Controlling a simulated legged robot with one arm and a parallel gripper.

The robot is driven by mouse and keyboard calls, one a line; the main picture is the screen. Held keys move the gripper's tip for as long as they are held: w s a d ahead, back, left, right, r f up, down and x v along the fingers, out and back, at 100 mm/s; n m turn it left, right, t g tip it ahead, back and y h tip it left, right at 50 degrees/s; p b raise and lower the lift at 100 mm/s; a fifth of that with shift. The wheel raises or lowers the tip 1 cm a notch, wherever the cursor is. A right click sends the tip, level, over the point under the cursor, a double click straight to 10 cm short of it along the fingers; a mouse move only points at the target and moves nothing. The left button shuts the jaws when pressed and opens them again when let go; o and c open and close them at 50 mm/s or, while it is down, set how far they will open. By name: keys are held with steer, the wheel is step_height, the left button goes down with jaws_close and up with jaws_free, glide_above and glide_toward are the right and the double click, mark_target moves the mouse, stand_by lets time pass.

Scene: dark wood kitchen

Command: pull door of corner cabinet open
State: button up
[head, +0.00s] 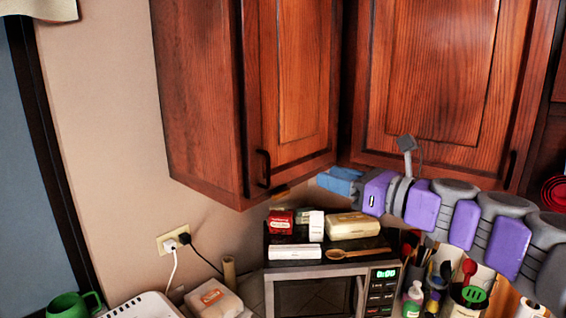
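Dark reddish wood upper cabinets meet at an inside corner in the head view. The left cabinet door (300,75) looks shut and has a dark vertical handle (264,168) low on its left side. The right cabinet door (430,70) also looks shut, with a dark handle (510,168) at its lower right. My arm reaches in from the right, below the right door. My gripper (326,181), blue at its end, is near the bottom of the corner, right of the left handle and apart from it. Its finger opening is too small to make out.
A microwave (315,290) stands below, with several boxes and a wooden spoon (358,253) on top. Utensils and bottles crowd its right side. A white rack (145,306), a green mug (72,305) and a wall outlet (173,240) are at left.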

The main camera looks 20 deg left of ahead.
glide_toward(269, 164)
steer(key=x, duration=0.5)
steer(key=shift+w+a, duration=0.1)
steer(key=shift+w, duration=0.15)
steer(key=shift+x, duration=2.35)
steer(key=shift+s+d+r, duration=0.2)
steer(key=shift+d, duration=0.5)
steer(key=c, duration=0.5)
steer(key=shift+c, duration=0.9)
steer(key=shift+a, duration=0.15)
jaws_close()
